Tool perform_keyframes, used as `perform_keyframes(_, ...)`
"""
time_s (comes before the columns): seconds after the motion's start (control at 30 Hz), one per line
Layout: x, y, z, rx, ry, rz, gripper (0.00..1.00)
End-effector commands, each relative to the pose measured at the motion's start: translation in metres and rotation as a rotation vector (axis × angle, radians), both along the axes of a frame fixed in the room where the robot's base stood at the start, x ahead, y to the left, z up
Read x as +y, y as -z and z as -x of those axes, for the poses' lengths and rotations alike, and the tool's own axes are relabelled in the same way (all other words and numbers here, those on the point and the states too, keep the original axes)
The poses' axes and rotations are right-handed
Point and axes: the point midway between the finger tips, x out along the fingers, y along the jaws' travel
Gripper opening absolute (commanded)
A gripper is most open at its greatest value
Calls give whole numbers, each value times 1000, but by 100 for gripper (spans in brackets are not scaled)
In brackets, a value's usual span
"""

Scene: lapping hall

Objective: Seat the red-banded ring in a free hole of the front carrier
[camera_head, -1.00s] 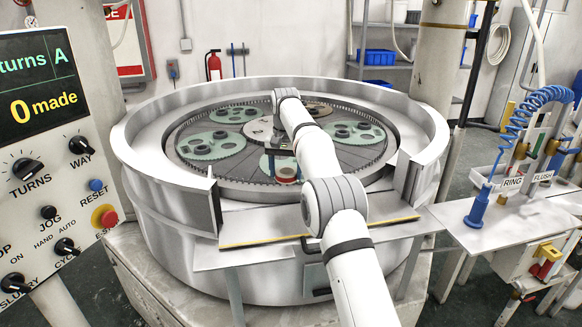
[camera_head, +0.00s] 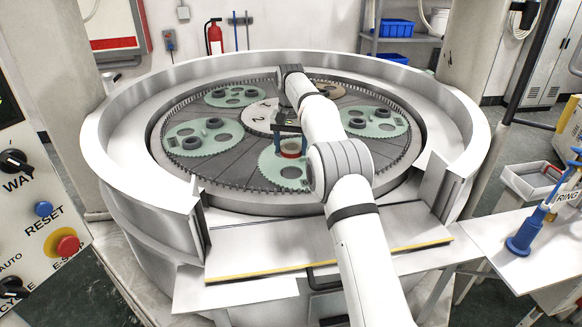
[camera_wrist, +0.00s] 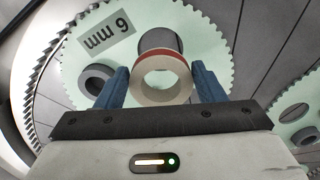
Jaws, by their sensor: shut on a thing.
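The red-banded ring (camera_wrist: 148,91) is pale, with a red stripe along its rim. My gripper (camera_wrist: 162,82) is shut on it, with one blue finger on each side. In the head view the ring (camera_head: 291,154) is over the green front carrier (camera_head: 268,168), below my gripper (camera_head: 290,140). The wrist view shows the carrier (camera_wrist: 195,35) with an upside-down "6 mm" label and a grey hole (camera_wrist: 155,38) partly behind the ring. A dark ring (camera_wrist: 86,82) sits at its left. I cannot tell how high the held ring is; my arm hides the carrier's right part.
Other green carriers lie around the numbered centre: one at left (camera_head: 180,132), one at back left (camera_head: 238,102) and one at right (camera_head: 395,127), each with dark rings. The machine's high metal rim (camera_head: 115,150) surrounds them. A side table (camera_head: 500,235) stands at right.

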Motion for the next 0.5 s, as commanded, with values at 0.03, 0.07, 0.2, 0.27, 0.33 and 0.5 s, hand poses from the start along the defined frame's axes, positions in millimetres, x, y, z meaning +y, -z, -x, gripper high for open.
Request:
perform_keyframes(0.03, -1, 9, 1, 2, 1, 1, 29)
perform_keyframes(0.07, -1, 13, 1, 2, 1, 1, 29)
perform_keyframes(0.2, 0, 27, 0, 0, 1, 0, 29)
perform_keyframes(0.27, 0, 33, 0, 0, 0, 0, 29)
perform_keyframes(0.33, 0, 43, 1, 2, 0, 1, 29)
perform_keyframes(0.5, 1, 66, 1, 0, -2, 0, 29)
